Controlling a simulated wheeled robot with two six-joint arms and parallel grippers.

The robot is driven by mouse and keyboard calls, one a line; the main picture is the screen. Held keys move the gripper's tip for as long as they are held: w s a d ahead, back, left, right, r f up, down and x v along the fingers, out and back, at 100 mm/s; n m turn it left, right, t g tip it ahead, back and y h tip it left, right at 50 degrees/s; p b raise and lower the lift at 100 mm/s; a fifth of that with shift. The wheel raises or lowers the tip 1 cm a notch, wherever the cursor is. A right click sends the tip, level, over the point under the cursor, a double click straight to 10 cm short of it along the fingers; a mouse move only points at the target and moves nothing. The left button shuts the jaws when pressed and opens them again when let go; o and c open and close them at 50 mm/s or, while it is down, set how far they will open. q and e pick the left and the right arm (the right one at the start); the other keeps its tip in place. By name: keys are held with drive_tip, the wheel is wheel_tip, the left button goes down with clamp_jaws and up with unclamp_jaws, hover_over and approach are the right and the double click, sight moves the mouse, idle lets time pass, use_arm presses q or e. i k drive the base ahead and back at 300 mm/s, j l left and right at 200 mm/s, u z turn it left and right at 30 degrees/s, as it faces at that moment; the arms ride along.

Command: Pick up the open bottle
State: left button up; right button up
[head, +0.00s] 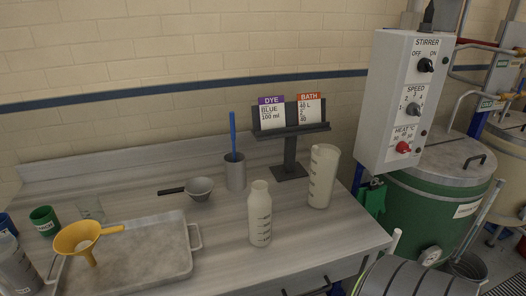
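A translucent whitish bottle (260,220) with dark graduation marks stands upright near the front edge of the grey workbench (225,265). It has a narrow neck, and no cap shows on it. A taller, wide-mouthed graduated container (322,178) stands behind it to the right, apart from it. Neither of my grippers shows in the head view.
Left of the bottle is a metal tray (165,222) with a yellow funnel (78,238). Behind are a dark-handled ladle (199,189), a grey cup (235,172) with a blue rod and a card stand (290,150). A control box (403,100) and green drum (425,215) stand right.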

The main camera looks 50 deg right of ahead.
sight(260, 202)
drive_tip(key=z, duration=1.5)
